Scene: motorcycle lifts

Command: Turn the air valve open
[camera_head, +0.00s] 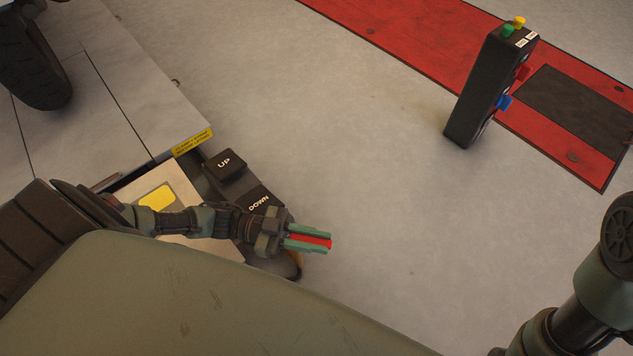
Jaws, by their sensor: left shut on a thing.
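My left gripper (322,243) is shut on a narrow red piece (310,238), which looks like the air valve's handle. The red piece lies lengthwise between the two green fingers, and little of it shows. The valve body is mostly hidden under the gripper and arm. A dark rounded end with a brownish part (296,260) shows just below the gripper. My right arm comes in at the lower right, but its gripper is out of the picture.
A foot-pedal unit with black UP (225,164) and DOWN (262,199) pedals sits by the left gripper. A lift platform (120,90) with a motorcycle tyre (32,65) is at upper left. A black button post (485,90) stands near a red platform (440,40). The middle floor is clear.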

